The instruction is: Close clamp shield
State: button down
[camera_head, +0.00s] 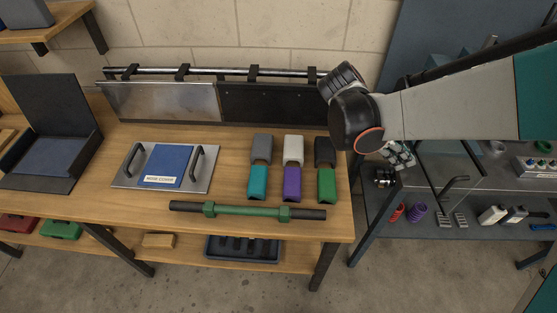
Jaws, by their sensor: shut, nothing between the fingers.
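No part is marked as the clamp shield, so I cannot tell for sure which one it is. A clear panel (425,172) with a dark handle (456,182) stands at the right-hand grey bench. My arm reaches in from the right and bends at a black joint above the wooden bench's right end. My gripper (398,156) is partly hidden below the arm, near the panel's left side. It is shut and empty. Small black parts (383,179) lie just below it. I cannot tell whether it touches the panel.
A grey panel (165,101) and a black panel (268,104) hang from a rail behind. Small parts (418,214) lie on the grey bench.

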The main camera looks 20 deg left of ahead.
jog(key=s+d+r+b+x, duration=0.1)
jog(key=b+x, duration=0.3)
jog(key=x, duration=0.7)
jog(key=shift+s+d+n, duration=0.2)
jog(key=shift+d+n, duration=0.1)
jog(key=shift+d, duration=0.2)
